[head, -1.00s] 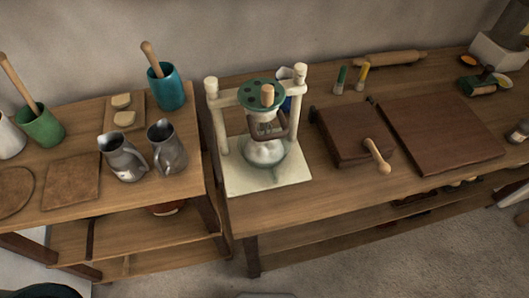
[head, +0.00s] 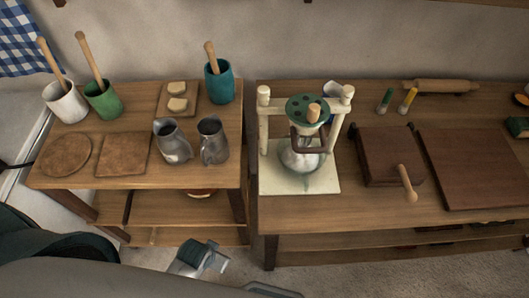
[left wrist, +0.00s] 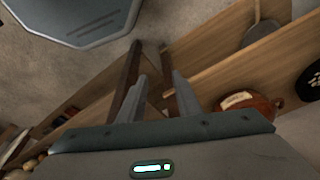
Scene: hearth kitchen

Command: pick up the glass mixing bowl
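A rounded, clear glass-like bowl (head: 301,157) sits on the white base of a cream mixing stand (head: 325,184), on the right-hand table. A green disc with holes and a brown crank hang over it and partly hide it. My left gripper (head: 212,258) is low in front of the shelves, below and left of the bowl, well apart from it. In the left wrist view its two fingers (left wrist: 157,82) are spread with nothing between them. The bowl does not show in that view. My right gripper is not in view.
Two metal jugs (head: 172,141) stand on the left table near its right edge, beside the stand. A brown box (head: 388,153) with a wooden-handled tool (head: 407,183) lies right of the stand. A narrow gap separates the tables. Shelves (head: 185,211) run below.

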